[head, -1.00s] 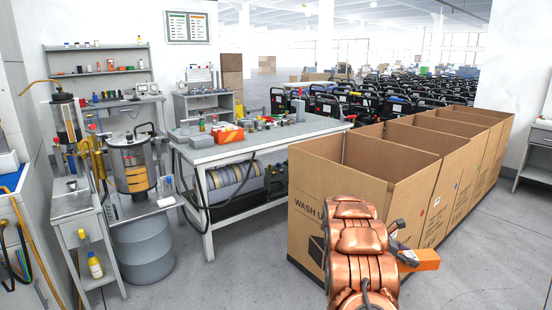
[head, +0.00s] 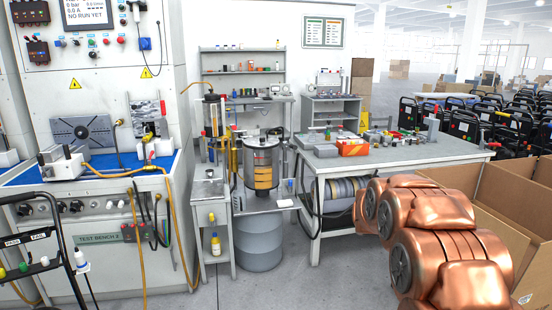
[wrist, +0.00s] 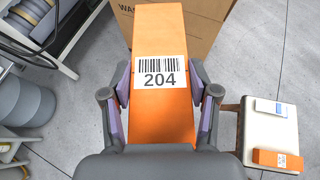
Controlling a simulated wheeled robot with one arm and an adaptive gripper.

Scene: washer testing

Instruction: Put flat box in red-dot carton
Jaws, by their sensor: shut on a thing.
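My gripper (wrist: 160,98) is shut on an orange flat box (wrist: 163,112) in the wrist view. Its fingers press on the two long sides. The box has a white barcode label reading 204, and its near end is hidden behind the gripper body. Brown cardboard cartons (head: 478,182) stand at the right of the head view, partly hidden by my copper arm. One carton wall (wrist: 192,34) shows beyond the box in the wrist view. No red dot shows now. My gripper is out of the head view.
A small pale-topped stand (wrist: 268,122) at right in the wrist view holds a small orange box (wrist: 277,159) and a white-and-blue item (wrist: 269,108). A cluttered workbench (head: 420,152), a drum (head: 258,246) and a test bench (head: 100,215) stand around open floor.

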